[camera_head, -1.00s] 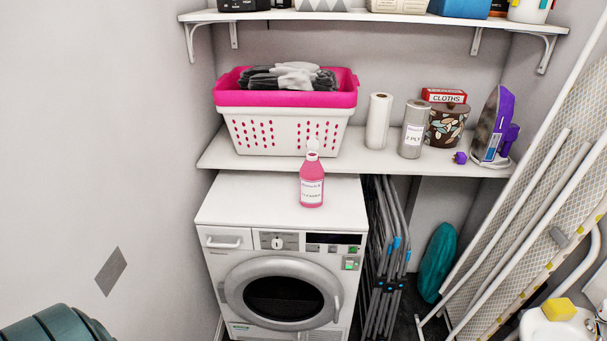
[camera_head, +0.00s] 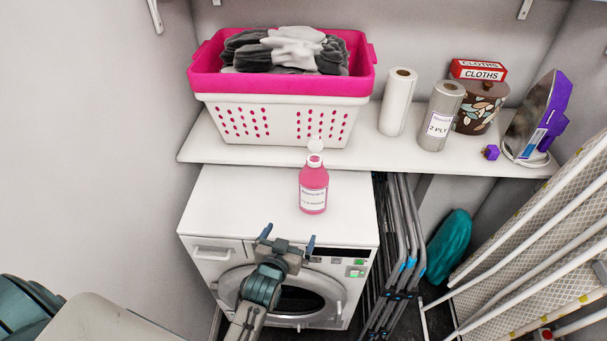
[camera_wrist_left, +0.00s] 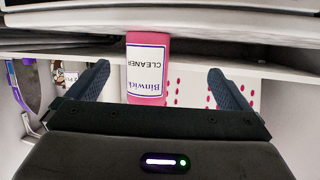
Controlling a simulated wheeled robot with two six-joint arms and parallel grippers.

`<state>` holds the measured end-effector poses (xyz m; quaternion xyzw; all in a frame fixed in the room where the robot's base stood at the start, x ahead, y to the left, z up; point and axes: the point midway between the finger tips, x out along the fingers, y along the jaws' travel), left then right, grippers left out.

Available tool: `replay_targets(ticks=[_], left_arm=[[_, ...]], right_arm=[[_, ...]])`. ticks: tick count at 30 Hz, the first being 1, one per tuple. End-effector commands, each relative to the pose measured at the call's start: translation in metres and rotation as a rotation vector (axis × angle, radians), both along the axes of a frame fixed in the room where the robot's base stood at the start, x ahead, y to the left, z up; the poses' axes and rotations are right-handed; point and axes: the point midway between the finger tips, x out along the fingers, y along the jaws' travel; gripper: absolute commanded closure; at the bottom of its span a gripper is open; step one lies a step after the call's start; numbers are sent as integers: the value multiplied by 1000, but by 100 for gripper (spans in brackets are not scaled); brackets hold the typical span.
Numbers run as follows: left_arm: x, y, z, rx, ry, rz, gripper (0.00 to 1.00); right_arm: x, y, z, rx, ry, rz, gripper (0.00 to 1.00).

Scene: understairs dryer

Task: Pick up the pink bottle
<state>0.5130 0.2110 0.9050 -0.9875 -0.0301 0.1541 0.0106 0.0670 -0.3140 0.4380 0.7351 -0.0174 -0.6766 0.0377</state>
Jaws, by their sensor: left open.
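The pink bottle (camera_head: 313,186) stands upright on the white top of the dryer (camera_head: 250,205), right of its middle and near the shelf behind. It has a white label and a pale cap. My left gripper (camera_head: 288,236) is open and empty in front of the bottle, over the dryer's front, with a gap between them. In the left wrist view the picture is upside down; the bottle (camera_wrist_left: 147,72) shows between the two open fingers, beyond them, with its cap out of sight. My right gripper is not in view.
A shelf (camera_head: 270,155) behind the bottle holds a pink and white laundry basket (camera_head: 283,110), paper rolls (camera_head: 398,100), a box of cloths and an iron (camera_head: 538,118). Folded racks (camera_head: 402,250) stand right of the dryer, and an ironing board leans further right. The dryer top around the bottle is clear.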

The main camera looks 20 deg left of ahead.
Motion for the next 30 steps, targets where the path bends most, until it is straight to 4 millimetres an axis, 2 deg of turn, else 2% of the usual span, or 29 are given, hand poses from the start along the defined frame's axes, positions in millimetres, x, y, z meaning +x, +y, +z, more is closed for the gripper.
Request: replay_targets(ticks=[1,7,12,17,24,30], left_arm=[[8,-5,11,-5,-47,1,0],[29,-21,37,-12,-195,-6,0],[39,-31,54,-17,-287,-11,0],[54,-33,56,-17,-317,-14,0],[89,-30,55,-15,-315,-14,0],[103,-28,56,-16,-314,-13,0]], right_arm=[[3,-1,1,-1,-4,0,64],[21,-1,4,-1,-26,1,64],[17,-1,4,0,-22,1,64],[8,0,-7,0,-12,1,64],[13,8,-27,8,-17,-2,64],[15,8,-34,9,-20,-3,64]])
